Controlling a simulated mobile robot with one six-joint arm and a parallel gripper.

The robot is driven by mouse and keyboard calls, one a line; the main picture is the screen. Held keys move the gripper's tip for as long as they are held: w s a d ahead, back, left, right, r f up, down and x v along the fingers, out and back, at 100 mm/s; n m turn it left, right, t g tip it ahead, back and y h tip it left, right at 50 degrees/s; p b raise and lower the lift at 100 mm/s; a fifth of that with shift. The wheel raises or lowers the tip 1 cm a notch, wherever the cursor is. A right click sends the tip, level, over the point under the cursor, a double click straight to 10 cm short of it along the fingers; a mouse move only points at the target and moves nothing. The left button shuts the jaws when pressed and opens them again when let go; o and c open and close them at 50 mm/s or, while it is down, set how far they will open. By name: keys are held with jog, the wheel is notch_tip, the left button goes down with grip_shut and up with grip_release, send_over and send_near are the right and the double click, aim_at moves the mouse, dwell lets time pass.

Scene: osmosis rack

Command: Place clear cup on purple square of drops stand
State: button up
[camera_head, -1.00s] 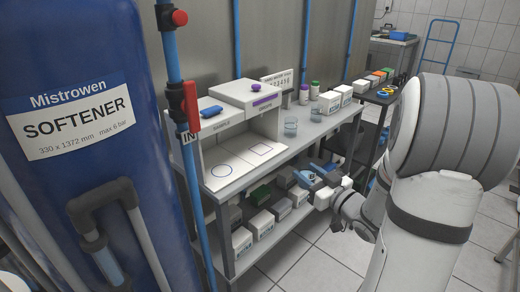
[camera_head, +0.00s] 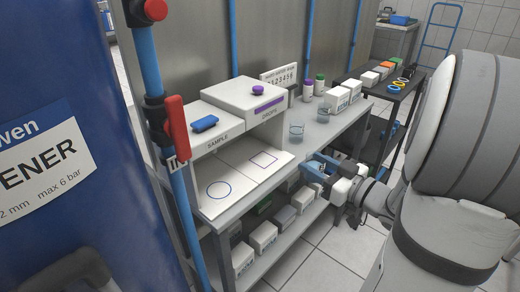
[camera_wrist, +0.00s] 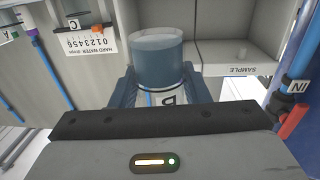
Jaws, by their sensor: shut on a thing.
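My gripper (camera_head: 318,168) is shut on a clear cup (camera_wrist: 158,58), seen between its blue fingers in the wrist view. The cup has a bluish tint, and a white patch with a dark letter shows at its lower part. In the head view my gripper is beside the front edge of the bench, right of the drops stand (camera_head: 243,97), and the held cup is hard to make out. A blue circle (camera_head: 218,189) marks the SAMPLE side.
Two clear cups (camera_head: 296,131) (camera_head: 323,115) stand on the bench right of the stand. Bottles (camera_head: 307,91) and white boxes (camera_head: 337,99) are behind them. A blue pipe with a red valve handle (camera_head: 177,127) rises at the left. Boxes fill the lower shelf.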

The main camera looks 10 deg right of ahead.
jog(key=b+x, duration=0.1)
jog(key=x, duration=1.6)
jog(key=shift+a, duration=0.1)
jog(key=shift+w+a+f+b, duration=0.15)
jog(key=shift+f+b, duration=0.15)
jog(key=shift+f, duration=0.55)
jog(key=shift+w+f+b, duration=0.1)
jog(key=shift+f+b, duration=0.15)
jog(key=shift+f, duration=0.55)
jog(key=shift+f, duration=0.1)
jog(key=shift+f, duration=0.15)
jog(key=o, duration=1)
jog(key=shift+s+r, duration=0.1)
jog(key=shift+r, duration=0.25)
jog(key=v, duration=1.2)
jog(key=shift+f+p, duration=0.15)
jog(key=shift+p, duration=0.25)
